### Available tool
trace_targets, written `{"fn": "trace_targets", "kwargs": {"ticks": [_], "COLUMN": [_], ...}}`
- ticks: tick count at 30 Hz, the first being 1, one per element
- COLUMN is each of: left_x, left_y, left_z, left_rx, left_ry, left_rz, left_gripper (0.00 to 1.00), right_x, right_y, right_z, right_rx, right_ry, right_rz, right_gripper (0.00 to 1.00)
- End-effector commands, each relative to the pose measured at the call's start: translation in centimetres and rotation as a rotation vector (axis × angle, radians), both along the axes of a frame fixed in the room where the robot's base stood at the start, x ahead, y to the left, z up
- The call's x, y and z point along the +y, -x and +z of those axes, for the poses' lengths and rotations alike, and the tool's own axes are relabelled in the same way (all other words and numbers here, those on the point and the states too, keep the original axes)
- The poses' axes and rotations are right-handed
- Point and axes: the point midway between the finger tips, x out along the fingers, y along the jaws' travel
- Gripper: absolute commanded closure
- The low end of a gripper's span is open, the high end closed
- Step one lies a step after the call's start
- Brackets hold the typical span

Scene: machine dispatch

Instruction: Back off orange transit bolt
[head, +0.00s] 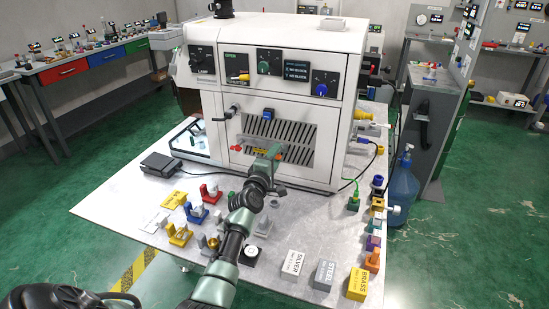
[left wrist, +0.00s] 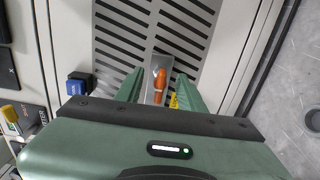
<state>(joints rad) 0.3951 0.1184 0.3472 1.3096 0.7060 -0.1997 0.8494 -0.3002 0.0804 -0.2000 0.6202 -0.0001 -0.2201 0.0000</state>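The orange transit bolt (left wrist: 160,84) shows in the left wrist view, on a pale plate over the slotted vent panel (left wrist: 190,20) of the white machine. My left gripper (left wrist: 160,88) is open, with one green finger on each side of the bolt and visible gaps between. In the head view my left gripper (head: 274,153) is in front of the vent panel (head: 290,128) on the machine's front; it largely hides the bolt there. I cannot tell how deep the fingertips reach along the bolt. My right gripper is not in view.
The white machine (head: 212,110) stands on a grey table (head: 110,208). A blue knob (left wrist: 76,84) sits left of the vent. Coloured holders, such as a red one (head: 211,194), and labelled blocks, such as STEEL (head: 324,275), cover the table's front. A blue bottle (head: 403,188) stands at right.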

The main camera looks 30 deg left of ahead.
Motion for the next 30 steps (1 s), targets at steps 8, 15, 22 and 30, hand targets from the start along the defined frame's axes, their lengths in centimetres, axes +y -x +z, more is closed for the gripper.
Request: {"fn": "trace_targets", "kwargs": {"ticks": [8,15,22,30], "left_x": [-0.4,-0.8,-1.0,-0.9], "left_y": [1.7,3.6,3.9,3.9], "left_z": [0.1,0.1,0.0,0.0], "left_rx": [0.003,0.001,0.000,0.000], "left_ry": [0.000,-0.001,0.000,0.000], "left_rz": [0.000,0.000,0.000,0.000], "left_gripper": [0.61,0.61,0.61,0.61], "right_x": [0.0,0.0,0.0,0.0], "right_y": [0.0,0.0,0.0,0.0], "right_z": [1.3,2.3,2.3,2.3], "right_rx": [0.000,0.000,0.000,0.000], "right_ry": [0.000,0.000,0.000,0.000], "right_rz": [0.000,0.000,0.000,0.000], "right_gripper": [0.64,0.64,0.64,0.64]}}
